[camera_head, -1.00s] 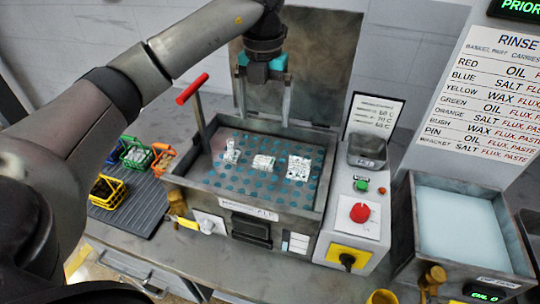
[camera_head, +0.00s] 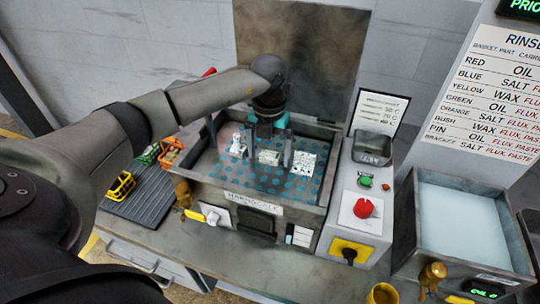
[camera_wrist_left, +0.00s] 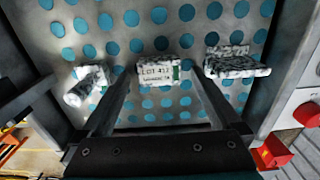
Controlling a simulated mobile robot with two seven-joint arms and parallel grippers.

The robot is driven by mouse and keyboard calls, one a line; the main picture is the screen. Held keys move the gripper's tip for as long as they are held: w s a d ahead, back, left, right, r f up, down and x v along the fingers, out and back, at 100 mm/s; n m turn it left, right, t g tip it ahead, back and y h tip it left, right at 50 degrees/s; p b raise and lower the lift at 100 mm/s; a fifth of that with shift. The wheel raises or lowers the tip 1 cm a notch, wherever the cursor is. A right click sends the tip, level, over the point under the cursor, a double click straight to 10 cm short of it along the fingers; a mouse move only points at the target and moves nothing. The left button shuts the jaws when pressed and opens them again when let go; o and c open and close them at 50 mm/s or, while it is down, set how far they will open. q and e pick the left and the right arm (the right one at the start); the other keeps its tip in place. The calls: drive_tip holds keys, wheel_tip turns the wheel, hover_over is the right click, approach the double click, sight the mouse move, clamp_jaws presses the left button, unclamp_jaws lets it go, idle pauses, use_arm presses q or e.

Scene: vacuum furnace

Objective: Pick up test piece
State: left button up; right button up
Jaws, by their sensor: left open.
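Three pale, speckled pieces lie on the blue-dotted floor of an open metal chamber (camera_head: 318,190). The middle one is a small block with "LOT" lettering, likely the test piece (camera_head: 268,158); in the wrist view the test piece (camera_wrist_left: 160,73) lies just beyond and between my fingertips. My left gripper (camera_head: 268,150) is open and empty, fingers pointing down over the middle block. Contact cannot be told. My right gripper is not in view.
The chamber walls and raised lid (camera_head: 300,60) surround my left gripper closely. A control box with a red button (camera_head: 363,208) stands at right, beside a liquid-filled tank (camera_head: 460,230). Coloured baskets (camera_head: 120,187) sit on a dark ribbed mat at left.

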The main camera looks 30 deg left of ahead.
use_arm(q)
clamp_jaws()
idle(0.8)
